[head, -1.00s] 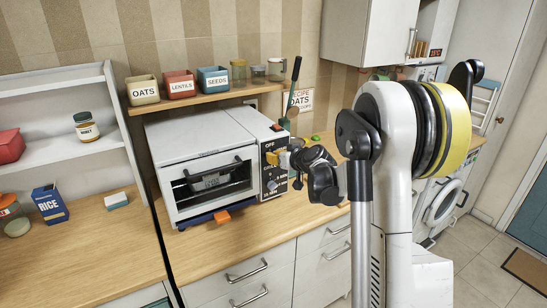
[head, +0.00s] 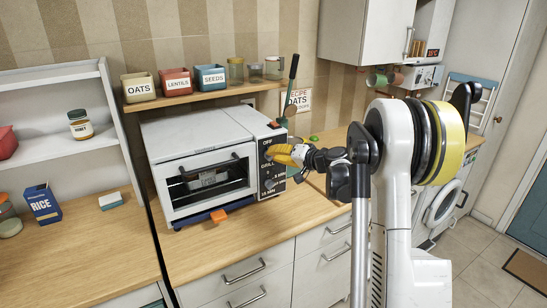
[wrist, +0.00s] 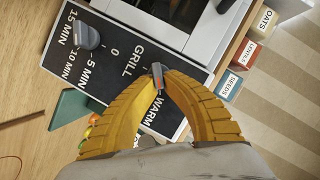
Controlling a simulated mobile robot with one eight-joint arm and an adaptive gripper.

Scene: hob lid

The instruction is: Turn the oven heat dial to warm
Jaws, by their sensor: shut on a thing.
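The white toaster oven (head: 190,142) stands on the wooden counter, with a black control panel (head: 266,188) at its right side. In the wrist view the panel (wrist: 113,85) reads GRILL and WARM beside the heat dial, a slim grey knob (wrist: 157,71) with a red-orange mark. My gripper (wrist: 158,82) has its yellow fingers shut on this knob, tips on both sides. The fingers hide part of the dial and its surroundings, so I cannot tell which label it points at. In the head view my gripper (head: 277,154) is at the panel's upper part.
The grey timer dial (wrist: 86,36) sits on the same panel, by the minute marks. A shelf (head: 205,95) with OATS, LENTILS and SEEDS tins hangs above the oven. An orange thing (head: 219,216) lies at the oven's front. The counter in front (head: 240,232) is clear.

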